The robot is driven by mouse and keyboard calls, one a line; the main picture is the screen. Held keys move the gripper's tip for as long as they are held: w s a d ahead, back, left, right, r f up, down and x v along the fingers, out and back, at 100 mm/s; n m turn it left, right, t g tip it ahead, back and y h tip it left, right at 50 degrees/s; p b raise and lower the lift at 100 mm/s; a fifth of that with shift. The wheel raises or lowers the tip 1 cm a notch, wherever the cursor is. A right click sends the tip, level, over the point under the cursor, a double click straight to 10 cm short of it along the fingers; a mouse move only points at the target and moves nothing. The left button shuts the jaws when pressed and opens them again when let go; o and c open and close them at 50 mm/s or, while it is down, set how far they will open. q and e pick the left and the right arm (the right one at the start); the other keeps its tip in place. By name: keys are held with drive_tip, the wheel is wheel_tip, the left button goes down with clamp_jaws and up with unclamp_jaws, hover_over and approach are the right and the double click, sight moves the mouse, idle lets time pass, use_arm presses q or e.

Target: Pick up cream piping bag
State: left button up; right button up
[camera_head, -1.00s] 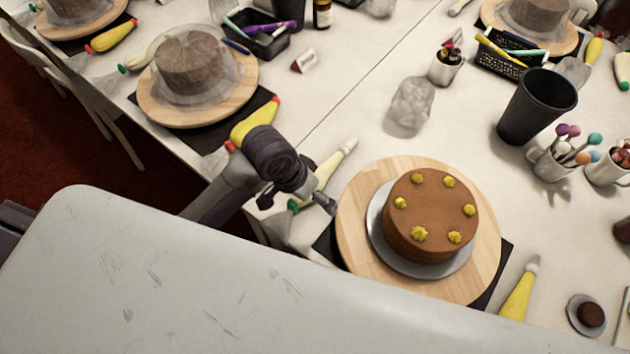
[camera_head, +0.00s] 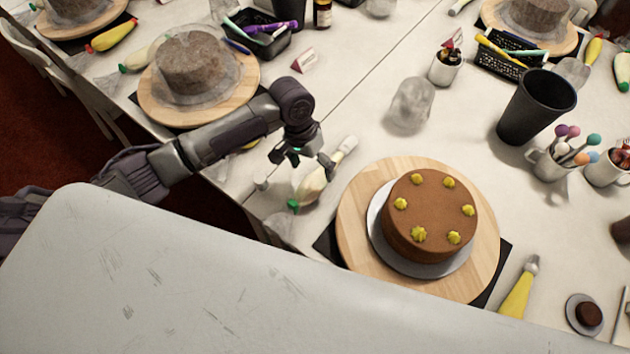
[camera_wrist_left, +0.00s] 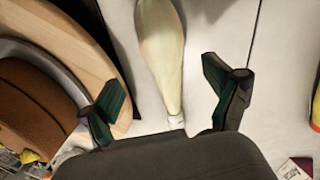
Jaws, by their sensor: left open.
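The cream piping bag (camera_head: 311,188) lies on the white table left of the chocolate cake, its green end towards the table edge and its pale tip up and right. My left gripper (camera_head: 303,160) is open, just above the bag, and hides part of it. In the left wrist view the cream bag (camera_wrist_left: 163,55) lies between the two spread fingers of the gripper (camera_wrist_left: 168,95), with its white tip close to the palm. The bag looks untouched. My right gripper does not show.
The chocolate cake (camera_head: 430,215) with yellow dollops stands on a wooden turntable (camera_head: 355,215) beside the bag. A clear glass (camera_head: 411,104) and a black cup (camera_head: 537,105) stand further back. A yellow piping bag (camera_head: 518,294) lies at the front right.

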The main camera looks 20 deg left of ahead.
sight(313, 177)
use_arm(q)
drive_tip(key=shift+a+p+x, duration=0.2)
drive_tip(key=shift+x, duration=1.25)
drive_tip(key=shift+a+p+x, duration=0.2)
drive_tip(key=shift+x, duration=1.25)
drive_tip(key=c, duration=0.8)
